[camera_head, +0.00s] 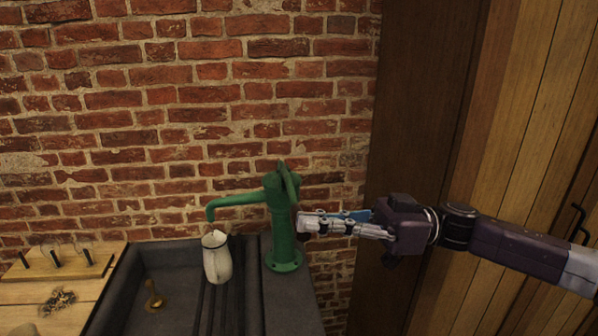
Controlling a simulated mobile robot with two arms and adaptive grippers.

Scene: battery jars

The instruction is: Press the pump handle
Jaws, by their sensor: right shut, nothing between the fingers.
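The green hand pump (281,220) stands upright on the grey counter beside the sink, with its spout pointing left. Its pump handle (290,184) is at the top of the pump, on the right side, and I see it partly end-on. My right gripper (303,224) comes in from the right. It is shut and empty, with its fingertips beside the pump body, below the top of the handle. I cannot tell whether the fingertips touch the pump. My left gripper is not in view.
A cream jug (216,258) stands under the spout at the right of the dark sink (180,252). A brass piece (154,297) is in the sink. A wooden board with glass jars (58,258) is at the left. A brick wall (150,110) closes the back.

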